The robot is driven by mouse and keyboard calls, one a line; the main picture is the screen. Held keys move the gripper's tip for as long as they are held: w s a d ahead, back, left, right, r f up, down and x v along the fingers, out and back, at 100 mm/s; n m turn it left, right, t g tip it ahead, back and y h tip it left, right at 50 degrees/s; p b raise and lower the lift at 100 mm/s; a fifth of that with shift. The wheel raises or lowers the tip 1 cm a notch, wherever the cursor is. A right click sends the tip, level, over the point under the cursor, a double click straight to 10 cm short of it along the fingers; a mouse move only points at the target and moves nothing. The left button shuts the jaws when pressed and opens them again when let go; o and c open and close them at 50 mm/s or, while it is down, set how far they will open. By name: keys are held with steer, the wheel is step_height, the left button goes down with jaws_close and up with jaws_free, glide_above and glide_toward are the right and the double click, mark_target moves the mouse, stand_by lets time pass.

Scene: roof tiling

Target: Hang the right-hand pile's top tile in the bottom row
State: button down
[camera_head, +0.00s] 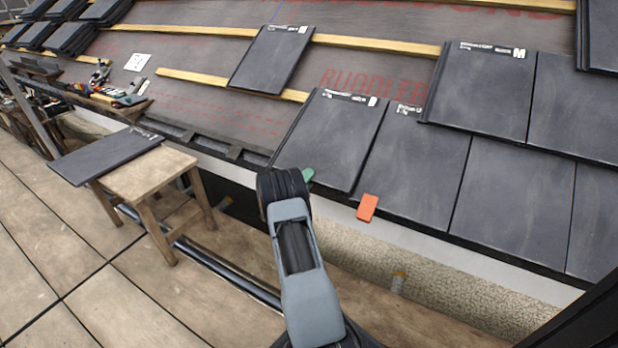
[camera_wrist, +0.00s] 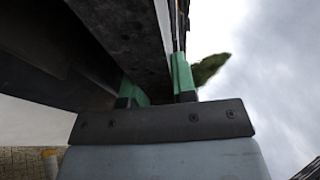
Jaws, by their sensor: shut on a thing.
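A dark grey tile (camera_head: 335,140) lies at the left end of the bottom row, its label strip at the top edge by the lowest batten. Its right side is against or over the neighbouring tile (camera_head: 415,165); I cannot tell whether it is seated or held slightly above. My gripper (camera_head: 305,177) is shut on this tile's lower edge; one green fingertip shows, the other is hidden. In the wrist view, the green fingers of my gripper (camera_wrist: 160,84) stand either side of the tile's dark edge (camera_wrist: 125,38).
Tile piles (camera_head: 72,38) sit at the upper left. A loose tile (camera_head: 270,60) lies on a higher batten. Another tile (camera_head: 105,155) rests on a wooden stool (camera_head: 150,175). An orange tab (camera_head: 367,207) is at the eaves. Bare underlay lies left of the row.

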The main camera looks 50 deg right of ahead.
steer(key=shift+r, duration=0.1)
steer(key=c, duration=0.8)
jaws_free()
steer(key=shift+a, duration=0.1)
steer(key=shift+c, duration=0.2)
steer(key=shift+f, duration=0.2)
steer(key=v, duration=0.7)
steer(key=shift+a, duration=0.25)
steer(key=r, duration=0.1)
steer(key=a+r+p, duration=0.1)
steer(key=r, duration=0.1)
steer(key=a+r+p, duration=0.1)
steer(key=shift+s+a+r, duration=0.15)
steer(key=shift+s+a, duration=0.05)
steer(key=shift+s, duration=0.1)
